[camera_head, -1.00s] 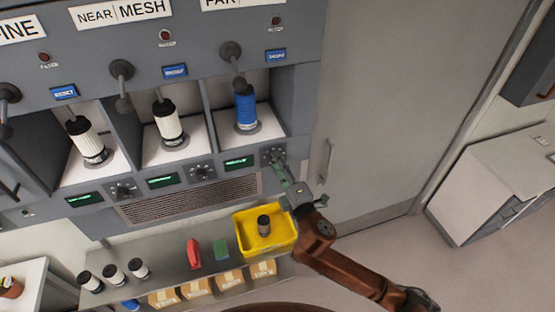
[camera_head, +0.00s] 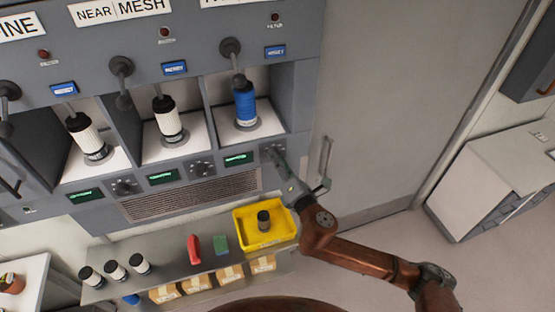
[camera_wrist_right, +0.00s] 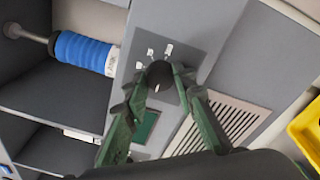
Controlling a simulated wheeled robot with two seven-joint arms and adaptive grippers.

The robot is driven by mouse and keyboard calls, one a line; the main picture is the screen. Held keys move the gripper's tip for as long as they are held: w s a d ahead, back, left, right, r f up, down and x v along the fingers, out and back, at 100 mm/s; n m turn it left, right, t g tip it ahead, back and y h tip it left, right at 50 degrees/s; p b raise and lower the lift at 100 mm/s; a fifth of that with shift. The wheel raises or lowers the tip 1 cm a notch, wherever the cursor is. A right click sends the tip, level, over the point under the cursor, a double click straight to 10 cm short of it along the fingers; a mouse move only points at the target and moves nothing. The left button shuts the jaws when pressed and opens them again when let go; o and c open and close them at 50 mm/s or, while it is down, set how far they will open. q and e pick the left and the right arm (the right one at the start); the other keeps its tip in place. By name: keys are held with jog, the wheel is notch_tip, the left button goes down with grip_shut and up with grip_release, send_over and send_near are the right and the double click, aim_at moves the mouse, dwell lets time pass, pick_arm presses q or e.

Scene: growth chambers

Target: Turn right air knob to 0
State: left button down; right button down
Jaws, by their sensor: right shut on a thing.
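The right air knob (camera_wrist_right: 160,74) is a dark round knob on the grey panel below the right bay. In the wrist view my right gripper (camera_wrist_right: 158,85) has its green fingers on either side of the knob and is shut on it. In the head view my right gripper (camera_head: 277,160) reaches up to the panel and mostly covers the knob. Pale scale marks show on the panel beside the knob in the wrist view, but the setting is too small to read. My left gripper is not in view.
A green display (camera_head: 238,159) sits left of the knob. A blue filter (camera_head: 245,103) stands in the bay above. Below, a yellow tray (camera_head: 286,232) with a dark cylinder rests on a shelf. A door handle (camera_head: 326,157) is close to the right of my gripper.

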jog(key=shift+f, duration=0.1)
jog(key=c, duration=1.6)
grip_release()
jog(key=v, duration=1.2)
jog(key=shift+w, duration=0.1)
